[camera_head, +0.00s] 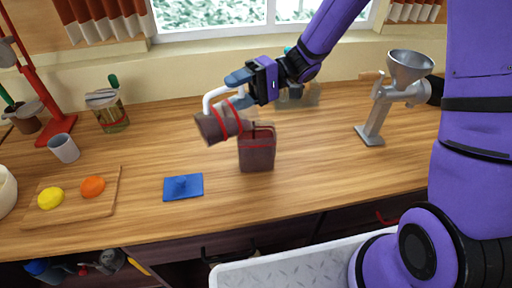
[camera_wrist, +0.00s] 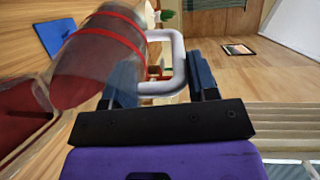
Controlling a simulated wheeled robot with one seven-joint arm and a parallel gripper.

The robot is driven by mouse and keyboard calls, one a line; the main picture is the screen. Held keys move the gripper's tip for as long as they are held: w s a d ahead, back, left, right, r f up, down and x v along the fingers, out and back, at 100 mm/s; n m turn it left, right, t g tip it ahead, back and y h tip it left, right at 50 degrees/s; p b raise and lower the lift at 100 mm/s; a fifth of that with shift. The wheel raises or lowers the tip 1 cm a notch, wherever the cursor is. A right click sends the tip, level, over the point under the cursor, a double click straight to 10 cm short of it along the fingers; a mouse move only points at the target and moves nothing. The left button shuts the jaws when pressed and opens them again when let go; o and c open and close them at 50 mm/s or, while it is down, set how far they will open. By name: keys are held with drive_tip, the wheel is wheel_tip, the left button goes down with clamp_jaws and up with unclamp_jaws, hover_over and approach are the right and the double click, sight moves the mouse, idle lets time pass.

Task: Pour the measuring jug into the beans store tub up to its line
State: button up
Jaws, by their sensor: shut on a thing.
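The measuring jug (camera_head: 213,128) is a see-through brown-grey vessel with red bands and a white handle. The jug also shows in the wrist view (camera_wrist: 100,52), with dark reddish contents inside. A square tub (camera_head: 257,155) with dark reddish-brown contents and a red line stands upright on the counter, right of and below the jug. I take it for the beans store tub; no label is legible. It shows partly in the wrist view (camera_wrist: 22,115).
A blue lid (camera_head: 183,187) with a knob lies left of the tub. A cutting board (camera_head: 110,183) with yellow and orange items, a grey cup (camera_head: 64,148) and a lidded jar (camera_head: 108,112) stand left. A metal grinder (camera_head: 393,95) stands right. Counter between tub and grinder is clear.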

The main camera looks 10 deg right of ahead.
sight(205, 114)
drive_tip(key=a+h, duration=0.1)
drive_tip(key=s+a+h, duration=0.1)
drive_tip(key=a, duration=0.1)
drive_tip(key=a+f+t+h, duration=0.1)
drive_tip(key=shift+s+a, duration=0.15)
drive_tip(key=shift+s, duration=0.25)
drive_tip(key=shift+s+a+f+h, duration=0.1)
drive_tip(key=shift+a+f+h, duration=0.3)
drive_tip(key=shift+h, duration=0.2)
drive_tip(key=shift+s+a+r+t+h+b, duration=0.15)
drive_tip(key=shift+a+t+h+b, duration=0.15)
drive_tip(key=shift+a+h, duration=0.15)
drive_tip(key=shift+s+a+r+t+h+b, duration=0.15)
drive_tip(key=shift+a+t+h+b, duration=0.15)
drive_tip(key=shift+h, duration=0.15)
drive_tip(key=shift+s+a+f+t+h, duration=0.15)
drive_tip(key=shift+a+f+t+h, duration=0.25)
drive_tip(key=shift+f+h, duration=0.4)
drive_tip(key=shift+s+a+h+b, duration=0.25)
drive_tip(key=shift+a+h+b, duration=0.25)
drive_tip(key=shift+a+h, duration=0.2)
drive_tip(key=s+a+f+t+h+b, duration=0.2)
drive_tip(key=a+f+h+b, duration=0.3)
drive_tip(key=f, duration=0.5)
drive_tip(key=shift+s+a+t+h, duration=0.25)
drive_tip(key=shift+a+t+h, duration=0.15)
drive_tip(key=shift+a+h, duration=0.5)
